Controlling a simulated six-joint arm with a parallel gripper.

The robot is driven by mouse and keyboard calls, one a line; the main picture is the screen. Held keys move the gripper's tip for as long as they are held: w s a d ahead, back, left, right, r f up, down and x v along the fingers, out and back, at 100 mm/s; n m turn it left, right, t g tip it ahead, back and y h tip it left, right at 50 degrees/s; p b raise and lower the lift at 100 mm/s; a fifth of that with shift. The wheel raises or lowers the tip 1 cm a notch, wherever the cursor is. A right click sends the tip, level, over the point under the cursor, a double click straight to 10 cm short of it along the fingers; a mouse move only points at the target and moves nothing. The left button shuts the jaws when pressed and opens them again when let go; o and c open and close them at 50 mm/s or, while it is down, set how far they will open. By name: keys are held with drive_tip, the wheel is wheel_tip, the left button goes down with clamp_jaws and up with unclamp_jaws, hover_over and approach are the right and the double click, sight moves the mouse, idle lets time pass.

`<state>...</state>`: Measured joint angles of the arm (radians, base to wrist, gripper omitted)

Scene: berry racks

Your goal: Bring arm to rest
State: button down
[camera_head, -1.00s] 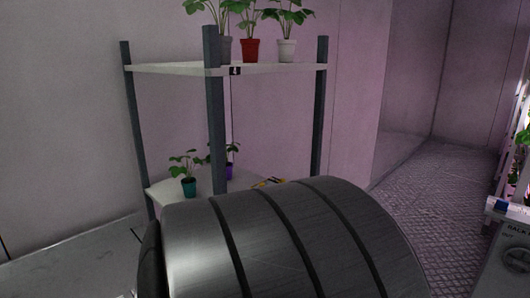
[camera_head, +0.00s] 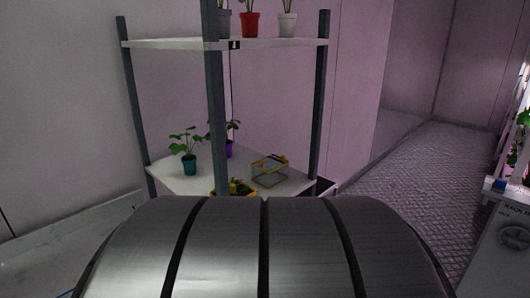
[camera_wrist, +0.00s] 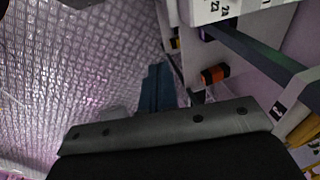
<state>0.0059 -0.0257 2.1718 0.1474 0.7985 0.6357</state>
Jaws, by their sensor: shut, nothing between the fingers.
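My gripper (camera_wrist: 165,128) shows as a dark body with a grey bolted edge across the bottom of the wrist view. It is shut with nothing in it. Its fingertips are not clearly told apart. A broad grey banded cylinder of my own arm (camera_head: 265,250) fills the bottom middle of the head view and hides what lies behind it. My gripper is not visible in the head view.
A rack with dark posts (camera_head: 216,110) has potted plants on its upper shelf (camera_head: 180,43). Its lower shelf holds a teal pot (camera_head: 189,164), a purple pot (camera_head: 228,149) and a yellow-edged clear basket (camera_head: 270,171). Textured floor (camera_head: 410,190) lies open at right, beside a white unit (camera_head: 508,235).

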drive_tip(key=w+a+r+m+t+y, duration=0.1)
drive_tip(key=w+a+r+m+y, duration=0.3)
drive_tip(key=a, duration=0.5)
drive_tip(key=shift+w+a+m+t, duration=0.4)
drive_tip(key=shift+w+m, duration=0.3)
drive_tip(key=shift+w, duration=0.4)
drive_tip(key=shift+r, duration=0.1)
